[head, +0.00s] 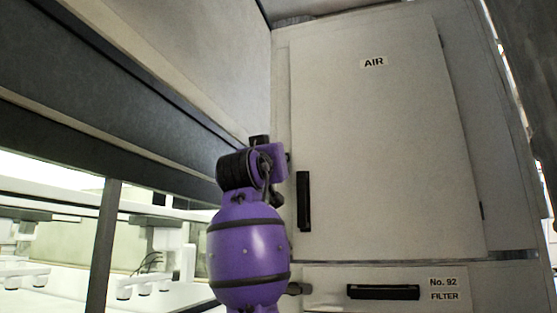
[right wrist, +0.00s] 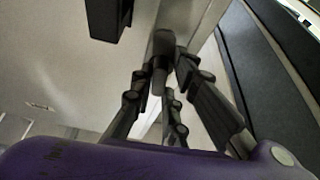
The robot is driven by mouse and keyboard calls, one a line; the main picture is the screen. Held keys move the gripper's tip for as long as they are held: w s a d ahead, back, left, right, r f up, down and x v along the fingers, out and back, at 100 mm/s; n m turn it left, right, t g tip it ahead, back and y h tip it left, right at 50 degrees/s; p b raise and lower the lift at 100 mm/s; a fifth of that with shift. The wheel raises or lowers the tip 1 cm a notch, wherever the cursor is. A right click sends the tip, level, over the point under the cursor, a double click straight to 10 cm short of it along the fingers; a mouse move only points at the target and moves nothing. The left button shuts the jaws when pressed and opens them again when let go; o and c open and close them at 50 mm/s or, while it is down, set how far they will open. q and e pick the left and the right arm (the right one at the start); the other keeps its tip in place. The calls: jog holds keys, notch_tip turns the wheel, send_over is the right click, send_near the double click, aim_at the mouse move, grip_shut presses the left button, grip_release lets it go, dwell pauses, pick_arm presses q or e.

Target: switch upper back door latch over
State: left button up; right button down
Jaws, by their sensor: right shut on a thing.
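The tall pale cabinet door (head: 380,140) marked AIR is flush in its frame in the head view. My right arm's purple wrist stands in front of its left edge and hides most of the gripper there. In the right wrist view my right gripper (right wrist: 164,68) is shut on a dark latch (right wrist: 163,42) at the edge of the door. The fingers cover part of the latch, so its exact turn cannot be told. The door's black handle (head: 303,202) is close beside it and also shows in the right wrist view (right wrist: 108,15). My left gripper is out of view.
Below is a FILTER panel with a black handle (head: 383,292) and a small dark latch (head: 298,288) at its left. A tunnel hood (head: 130,90) with a dark lower band runs along the left. White fixtures (head: 160,255) stand under it.

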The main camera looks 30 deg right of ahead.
jog(key=shift+m, duration=0.5)
dwell(1.8)
jog(key=c, duration=1.8)
grip_release()
jog(key=shift+s+r, duration=0.1)
jog(key=shift+s, duration=0.05)
jog(key=shift+o, duration=0.2)
jog(key=shift+a, duration=0.1)
jog(key=v, duration=1.2)
